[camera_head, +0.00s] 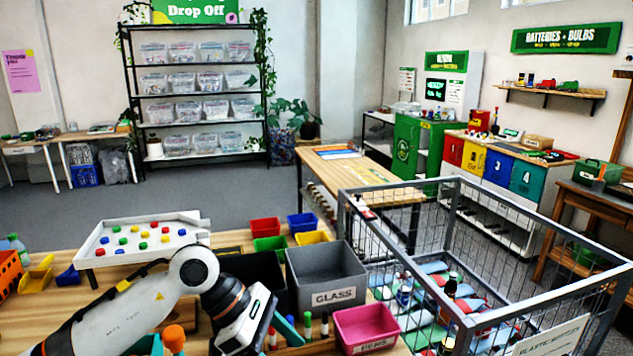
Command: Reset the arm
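My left arm (125,312) comes in from the lower left, bends at a white and black joint, and reaches down to the right over the wooden table. My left gripper (246,326) points down at the table's front, left of the pink bin. Its fingertips are not clearly visible, so I cannot tell whether it is open or holds anything. A tilted teal object (287,331) shows just right of it; I cannot tell whether they touch. My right arm and gripper are not in view.
Near the gripper are several upright markers (308,326), a pink bin (366,326), a grey GLASS bin (327,276) and an orange-topped object (174,338). A white tray of coloured pieces (140,238) stands behind the arm. A wire cage of bottles (490,262) stands right.

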